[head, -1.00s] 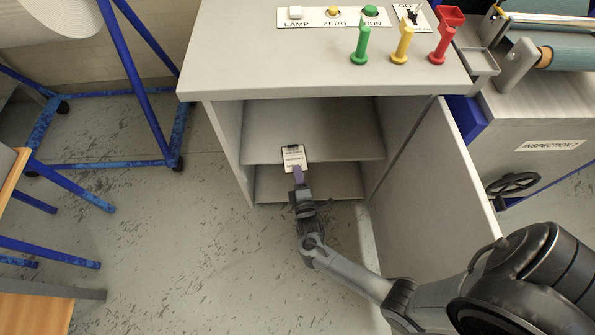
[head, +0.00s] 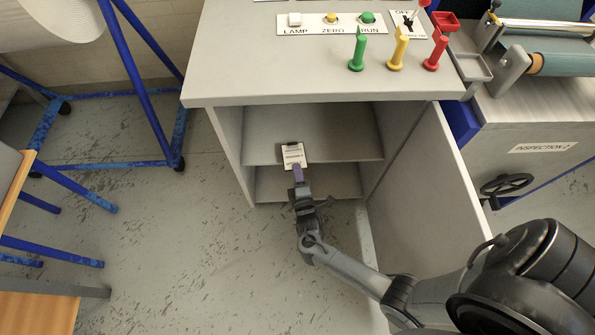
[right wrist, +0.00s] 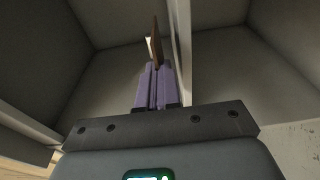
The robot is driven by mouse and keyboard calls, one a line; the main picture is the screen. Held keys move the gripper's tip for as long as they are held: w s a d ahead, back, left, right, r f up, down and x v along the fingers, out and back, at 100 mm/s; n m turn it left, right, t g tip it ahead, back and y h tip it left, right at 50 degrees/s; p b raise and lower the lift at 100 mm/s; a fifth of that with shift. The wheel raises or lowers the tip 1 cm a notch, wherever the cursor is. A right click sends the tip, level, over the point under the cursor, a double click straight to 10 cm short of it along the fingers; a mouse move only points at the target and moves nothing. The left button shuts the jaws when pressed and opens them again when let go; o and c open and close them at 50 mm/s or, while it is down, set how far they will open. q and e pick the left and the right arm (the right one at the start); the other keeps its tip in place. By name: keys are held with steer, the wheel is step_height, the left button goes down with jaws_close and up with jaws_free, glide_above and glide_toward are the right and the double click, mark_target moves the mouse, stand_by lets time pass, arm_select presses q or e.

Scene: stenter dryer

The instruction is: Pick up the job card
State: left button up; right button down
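The job card (head: 292,152) is a small white printed card with a dark clip at its top. In the head view it stands at the front edge of the cabinet's upper shelf (head: 345,150). My right gripper (head: 297,171) reaches it from below, its purple fingers over the card's lower edge. In the right wrist view the fingers (right wrist: 155,80) are nearly together, with a thin brown board (right wrist: 155,42) edge-on between them, which looks like the card's backing. My left gripper is in neither view.
The console top (head: 270,65) overhangs the shelves and carries green, yellow and red pegs (head: 397,50). A lower shelf (head: 335,183) lies beneath.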

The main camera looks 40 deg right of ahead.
steer(key=s+a+r+p, duration=0.5)
steer(key=s+a+p, duration=0.2)
steer(key=s, duration=0.5)
steer(key=shift+a+p, duration=0.15)
steer(key=shift+p, duration=1)
